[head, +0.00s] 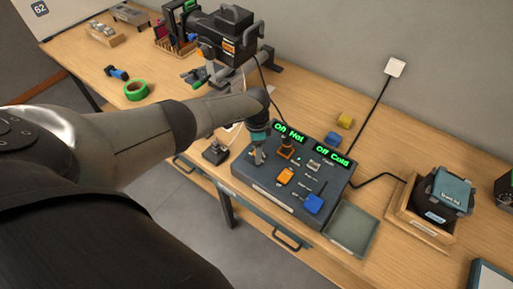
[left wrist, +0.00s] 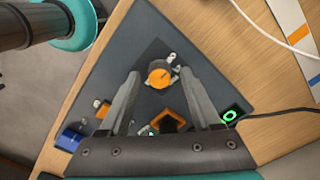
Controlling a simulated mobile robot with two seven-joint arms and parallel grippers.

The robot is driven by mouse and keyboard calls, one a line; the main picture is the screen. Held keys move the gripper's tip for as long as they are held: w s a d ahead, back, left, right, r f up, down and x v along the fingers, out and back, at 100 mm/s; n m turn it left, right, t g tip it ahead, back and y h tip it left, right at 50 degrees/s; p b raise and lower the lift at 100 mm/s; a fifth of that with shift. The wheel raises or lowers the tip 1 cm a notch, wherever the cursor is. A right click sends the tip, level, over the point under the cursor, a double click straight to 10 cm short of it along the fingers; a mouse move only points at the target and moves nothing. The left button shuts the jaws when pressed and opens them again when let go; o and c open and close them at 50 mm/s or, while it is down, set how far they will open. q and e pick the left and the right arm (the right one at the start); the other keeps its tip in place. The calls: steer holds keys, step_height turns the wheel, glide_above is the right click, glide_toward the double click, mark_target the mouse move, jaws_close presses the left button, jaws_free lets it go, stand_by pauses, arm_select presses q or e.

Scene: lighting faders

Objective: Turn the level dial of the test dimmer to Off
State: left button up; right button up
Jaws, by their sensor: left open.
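The dark grey control console (head: 243,180) sits on the wooden table. In the left wrist view a round orange dial (left wrist: 160,75) with a thin pointer mark is on the console panel (left wrist: 110,70). My open left gripper (left wrist: 159,74) points down over it, one finger on each side; I cannot tell whether they touch it. In the head view my left gripper (head: 258,156) is above the console's left part and hides the dial. My right gripper is not in view.
An orange-collared upright part (head: 286,148), an orange cap (head: 285,176) and a blue cap (head: 313,204) are close by on the console. A grey tray (head: 350,229) lies to its right. A small dark device (head: 215,152) stands to its left.

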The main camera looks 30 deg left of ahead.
arm_select(q)
steer(key=shift+r, duration=0.15)
steer(key=shift+r, duration=0.25)
step_height(320, 180, up, 4)
steer(key=shift+r+p, duration=0.25)
steer(key=shift+p, duration=0.6)
step_height(320, 180, up, 10)
steer(key=shift+d, duration=0.1)
